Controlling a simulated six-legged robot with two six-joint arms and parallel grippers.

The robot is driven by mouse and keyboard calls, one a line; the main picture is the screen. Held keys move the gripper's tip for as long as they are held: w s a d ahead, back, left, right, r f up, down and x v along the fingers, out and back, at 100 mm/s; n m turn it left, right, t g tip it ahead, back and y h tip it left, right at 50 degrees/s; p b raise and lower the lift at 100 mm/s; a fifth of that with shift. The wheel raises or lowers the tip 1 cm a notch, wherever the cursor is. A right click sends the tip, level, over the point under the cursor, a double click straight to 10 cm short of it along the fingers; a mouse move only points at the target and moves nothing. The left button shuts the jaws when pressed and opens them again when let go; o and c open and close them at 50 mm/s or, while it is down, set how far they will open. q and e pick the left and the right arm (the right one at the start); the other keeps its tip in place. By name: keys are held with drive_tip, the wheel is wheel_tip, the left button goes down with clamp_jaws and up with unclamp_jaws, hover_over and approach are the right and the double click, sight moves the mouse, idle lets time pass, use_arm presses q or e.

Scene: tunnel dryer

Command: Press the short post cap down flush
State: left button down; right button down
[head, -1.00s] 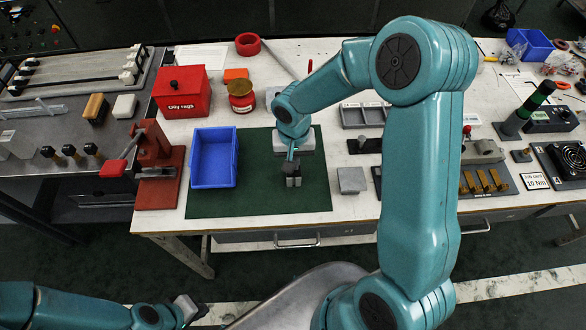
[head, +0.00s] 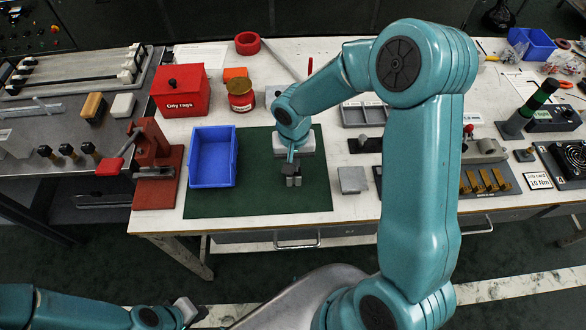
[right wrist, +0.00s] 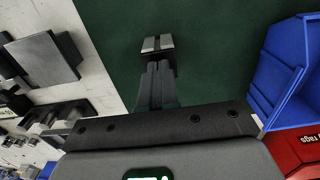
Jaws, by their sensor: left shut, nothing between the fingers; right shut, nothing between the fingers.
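My right gripper (head: 292,181) is shut over the green mat, its arm crossing the head view from the lower right. Its closed fingertips (right wrist: 157,44) also show in the right wrist view, with nothing between them. I cannot tell for certain which piece is the short post cap. A dark base with a small grey post (head: 364,145) stands on the white table, right of the mat. A grey square block (head: 352,180) sits by the mat's right edge, nearer the gripper. It also shows in the right wrist view (right wrist: 42,60). My left gripper (head: 187,309) is shut and empty at the lower left.
A blue bin (head: 213,157) stands on the mat's (head: 257,205) left part, with a red clamp-like stand (head: 158,165) beyond it. A red rag box (head: 180,90) and red jar (head: 240,95) stand behind. Brass pieces (head: 485,181) lie at right. The mat's front is clear.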

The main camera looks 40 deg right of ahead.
drive_tip(key=shift+f+b, duration=0.6)
drive_tip(key=shift+b, duration=0.9)
idle(2.9)
drive_tip(key=shift+r, duration=0.1)
drive_tip(key=shift+r+p, duration=2.05)
drive_tip(key=shift+r, duration=1)
drive_tip(key=shift+s+f, duration=0.1)
drive_tip(key=shift+s, duration=0.05)
